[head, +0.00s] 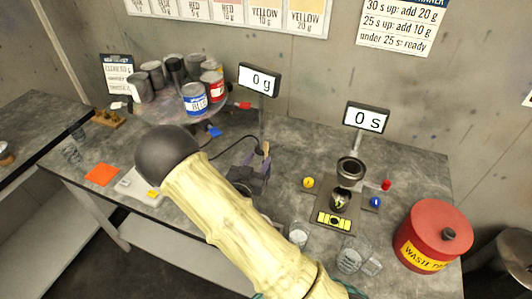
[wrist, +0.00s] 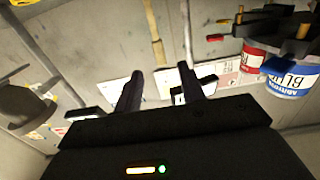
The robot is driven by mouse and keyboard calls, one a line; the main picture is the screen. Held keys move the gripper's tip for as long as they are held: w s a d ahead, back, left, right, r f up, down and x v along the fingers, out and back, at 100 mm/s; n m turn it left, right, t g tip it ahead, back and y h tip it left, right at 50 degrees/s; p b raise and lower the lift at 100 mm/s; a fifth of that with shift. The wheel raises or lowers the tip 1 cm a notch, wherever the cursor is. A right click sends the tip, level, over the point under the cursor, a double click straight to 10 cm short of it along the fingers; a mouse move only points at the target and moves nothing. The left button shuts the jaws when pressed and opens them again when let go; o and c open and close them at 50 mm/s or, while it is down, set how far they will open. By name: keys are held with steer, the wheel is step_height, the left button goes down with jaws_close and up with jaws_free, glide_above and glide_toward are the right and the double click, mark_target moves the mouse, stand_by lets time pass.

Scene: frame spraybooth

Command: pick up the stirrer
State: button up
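A slim wooden stick, which looks like the stirrer (head: 266,149), stands upright near the post of the "0 g" display in the head view. Its lower part is hidden among dark items. In the wrist view, which is upside down, a tan stick (wrist: 154,30) runs down from the top edge, beyond my fingers and between them across the picture. My gripper (wrist: 160,88) is open, with two dark fingers apart and nothing between them.
Paint cans (head: 195,99) crowd a round stand at the back left. The "0 g" display (head: 260,79) and "0 s" display (head: 367,117) stand on posts. A metal cup (head: 351,168), glass beakers (head: 349,260) and a red waste bin (head: 432,235) occupy the right side.

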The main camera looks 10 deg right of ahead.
mark_target(265, 149)
steer(key=shift+x, duration=1.2)
steer(key=shift+f+p+x, duration=0.2)
steer(key=shift+p+x, duration=0.55)
steer(key=shift+x, duration=0.55)
steer(key=shift+f+p+x, duration=0.15)
steer(key=shift+p+x, duration=0.6)
steer(key=shift+x, duration=0.6)
steer(key=shift+a, duration=0.1)
jaws_close()
